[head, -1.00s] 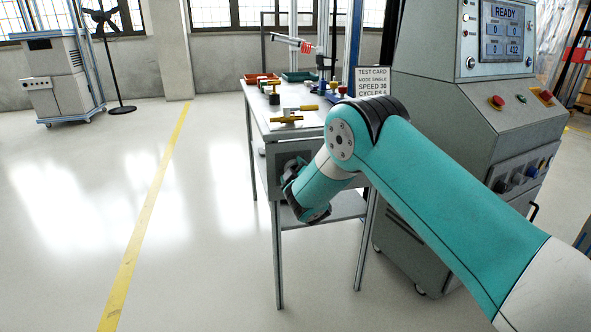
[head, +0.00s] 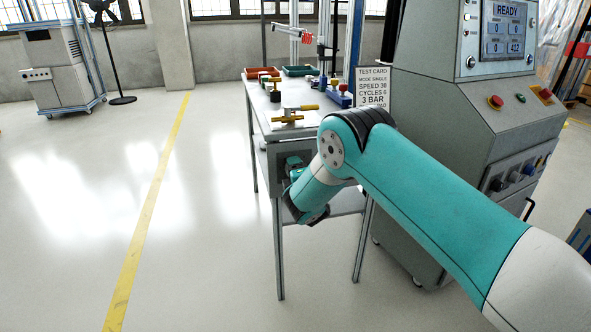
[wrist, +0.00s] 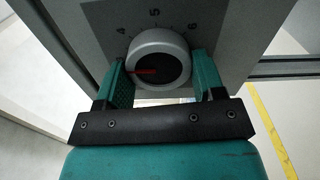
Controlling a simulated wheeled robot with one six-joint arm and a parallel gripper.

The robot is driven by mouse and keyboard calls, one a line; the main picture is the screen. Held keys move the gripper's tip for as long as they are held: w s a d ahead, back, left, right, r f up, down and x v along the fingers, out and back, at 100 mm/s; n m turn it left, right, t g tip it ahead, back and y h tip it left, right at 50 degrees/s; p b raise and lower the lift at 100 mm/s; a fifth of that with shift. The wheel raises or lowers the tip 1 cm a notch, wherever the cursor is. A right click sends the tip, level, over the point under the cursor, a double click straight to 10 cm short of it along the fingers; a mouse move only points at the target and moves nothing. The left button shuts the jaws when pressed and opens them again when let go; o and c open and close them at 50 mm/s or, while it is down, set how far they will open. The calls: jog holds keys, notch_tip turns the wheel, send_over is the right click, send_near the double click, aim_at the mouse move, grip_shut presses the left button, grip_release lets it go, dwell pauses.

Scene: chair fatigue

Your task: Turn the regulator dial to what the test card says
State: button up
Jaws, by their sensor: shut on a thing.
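The regulator dial (wrist: 160,50) is a round grey knob with a dark face and a red pointer line. In the wrist view the pointer aims left, below the printed 4; 5 and 6 show above and to the right. Any mark at the pointer is hidden by a finger. My gripper (wrist: 159,66) has one green finger on each side of the dial and is shut on it. In the head view my gripper (head: 293,164) is at the panel on the table's front, partly hidden by my arm. The test card (head: 373,88) reads mode single, speed 30, cycles 6, 3 bar; its last line is partly covered.
The table (head: 262,97) carries yellow-handled fittings (head: 288,118), a red bin (head: 262,73) and a green bin (head: 297,70). A grey control cabinet (head: 440,110) with a READY screen stands to the right.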

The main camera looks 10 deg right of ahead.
jog(key=shift+f+n, duration=0.1)
jog(key=shift+n, duration=0.4)
jog(key=o, duration=0.9)
jog(key=shift+s, duration=0.1)
jog(key=s+b, duration=1.5)
jog(key=s, duration=0.2)
jog(key=shift+s, duration=0.15)
